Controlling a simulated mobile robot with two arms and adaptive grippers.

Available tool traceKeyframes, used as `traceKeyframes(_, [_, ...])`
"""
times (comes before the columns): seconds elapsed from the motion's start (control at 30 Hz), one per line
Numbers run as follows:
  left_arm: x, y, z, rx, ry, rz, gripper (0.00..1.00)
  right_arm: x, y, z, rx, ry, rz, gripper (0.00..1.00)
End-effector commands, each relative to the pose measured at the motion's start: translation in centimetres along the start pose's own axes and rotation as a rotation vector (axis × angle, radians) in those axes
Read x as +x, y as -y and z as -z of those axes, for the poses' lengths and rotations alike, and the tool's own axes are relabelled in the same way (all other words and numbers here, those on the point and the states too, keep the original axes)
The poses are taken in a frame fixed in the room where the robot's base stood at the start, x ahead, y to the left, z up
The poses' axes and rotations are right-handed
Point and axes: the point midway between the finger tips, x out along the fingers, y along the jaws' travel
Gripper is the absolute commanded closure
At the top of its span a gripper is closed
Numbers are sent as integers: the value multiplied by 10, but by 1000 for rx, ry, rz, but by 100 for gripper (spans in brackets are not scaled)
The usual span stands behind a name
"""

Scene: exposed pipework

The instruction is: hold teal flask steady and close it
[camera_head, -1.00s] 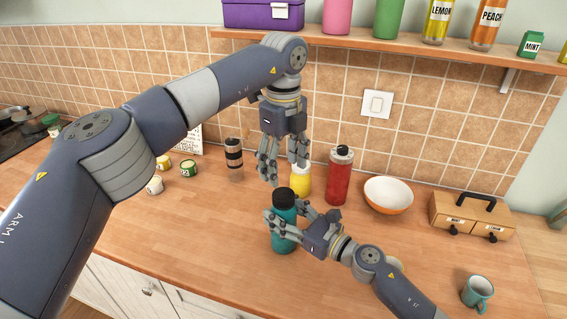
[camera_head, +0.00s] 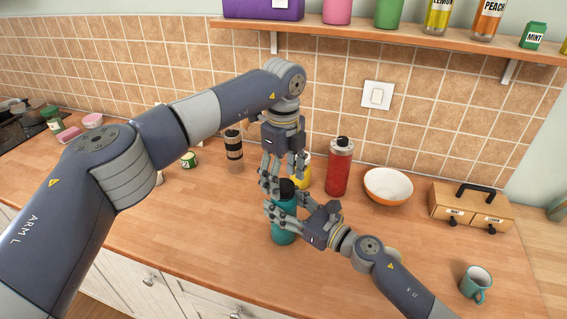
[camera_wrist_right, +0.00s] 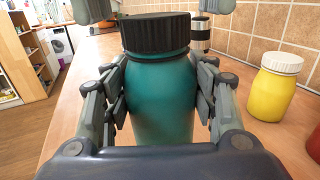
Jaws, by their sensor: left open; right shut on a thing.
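The teal flask (camera_head: 283,232) stands upright on the wooden counter with a black ribbed cap (camera_wrist_right: 156,33) on its top. My right gripper (camera_head: 280,214) is shut on the flask's body from the right side; the right wrist view shows its fingers on both sides of the teal body. My left gripper (camera_head: 284,184) points down from above, open, with its fingers around or just beside the black cap. In the right wrist view, parts of the left fingers show on both sides of the cap. Whether they touch it, I cannot tell.
Close behind the flask stands a yellow bottle (camera_wrist_right: 270,92) with a white lid. A red flask (camera_head: 339,168), a white and orange bowl (camera_head: 388,187), a small wooden drawer box (camera_head: 470,213) and a teal mug (camera_head: 475,284) are to the right. The counter's front left is clear.

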Motion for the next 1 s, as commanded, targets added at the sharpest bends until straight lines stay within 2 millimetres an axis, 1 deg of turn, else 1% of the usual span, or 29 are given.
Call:
traceKeyframes(0.03, [6, 0, 0, 0, -1, -2, 37, 0, 0, 0, 1, -1, -1, 100])
traceKeyframes(0.2, [15, 0, 0, 0, 0, 0, 37, 0, 0, 0, 1, -1, -1, 100])
traceKeyframes(0.47, [16, 0, 0, 1, 0, 0, 37, 0, 0, 0, 1, -1, 0, 100])
traceKeyframes(0.5, [16, 0, 0, 1, 0, 0, 41, 0, 0, 0, 1, -1, 0, 100])
traceKeyframes(0.57, [16, 0, 0, 1, 0, 0, 55, 0, 0, 0, 1, -1, -1, 100])
traceKeyframes(0.6, [16, 0, 0, 1, 0, 0, 64, 0, 0, 0, 1, -1, -1, 100])
traceKeyframes(0.7, [16, 0, 0, 1, 0, 0, 84, 0, 0, 0, 1, -1, -1, 100])
traceKeyframes(0.87, [16, 0, 0, 19, 0, 0, 84, 0, 0, 0, 1, 0, -1, 100])
traceKeyframes(0.97, [16, 0, 0, 109, 0, 0, 84, 0, 0, 0, 1, 0, -1, 100])
traceKeyframes(1.0, [16, 0, 0, 167, 0, 0, 84, 0, 0, 0, 1, 0, -1, 100])
